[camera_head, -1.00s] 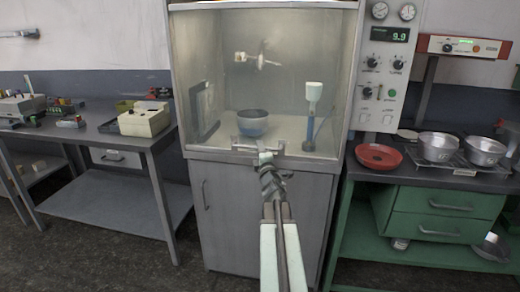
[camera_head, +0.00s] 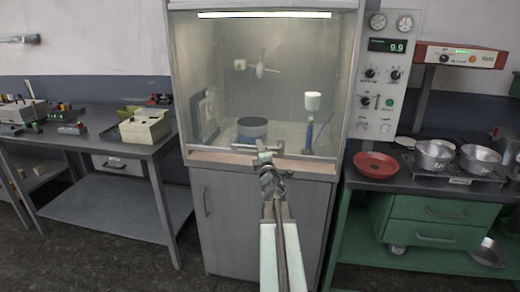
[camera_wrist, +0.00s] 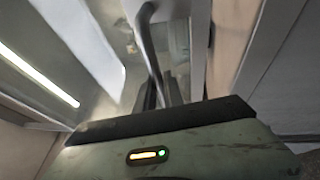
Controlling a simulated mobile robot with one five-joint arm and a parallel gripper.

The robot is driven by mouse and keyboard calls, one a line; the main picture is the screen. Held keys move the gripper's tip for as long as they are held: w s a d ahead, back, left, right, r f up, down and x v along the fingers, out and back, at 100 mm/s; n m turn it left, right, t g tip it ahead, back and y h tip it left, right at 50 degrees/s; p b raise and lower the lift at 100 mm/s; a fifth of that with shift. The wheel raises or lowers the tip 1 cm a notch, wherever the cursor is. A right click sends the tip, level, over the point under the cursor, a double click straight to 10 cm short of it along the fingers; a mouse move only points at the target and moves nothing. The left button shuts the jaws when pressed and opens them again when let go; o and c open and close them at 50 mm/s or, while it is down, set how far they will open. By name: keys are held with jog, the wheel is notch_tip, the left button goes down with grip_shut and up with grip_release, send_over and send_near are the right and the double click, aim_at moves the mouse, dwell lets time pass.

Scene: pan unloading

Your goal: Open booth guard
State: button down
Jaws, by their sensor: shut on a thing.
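The booth guard (camera_head: 215,154) is a clear pane with a metal lower edge on the front of the grey booth. Its bar handle (camera_head: 238,147) runs across the lower edge and also shows in the wrist view (camera_wrist: 149,45). My gripper (camera_head: 265,159) is shut on this handle. A tan strip of the booth sill (camera_head: 310,167) shows below the guard's lower edge, so the guard looks slightly raised.
A grey cabinet (camera_head: 260,225) is below the booth. A workbench (camera_head: 98,135) with small boxes stands left. At right, a green bench (camera_head: 440,207) carries a red pan (camera_head: 377,164) and metal pots (camera_head: 436,156). A control panel (camera_head: 388,80) is beside the booth.

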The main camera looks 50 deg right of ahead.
jog(key=p, duration=3.9)
send_near(257, 36)
jog(key=x, duration=0.5)
jog(key=shift+r, duration=0.1)
jog(key=c, duration=1.5)
grip_release()
jog(key=shift+w, duration=0.1)
jog(key=shift+o, duration=0.2)
jog(key=shift+a, duration=0.1)
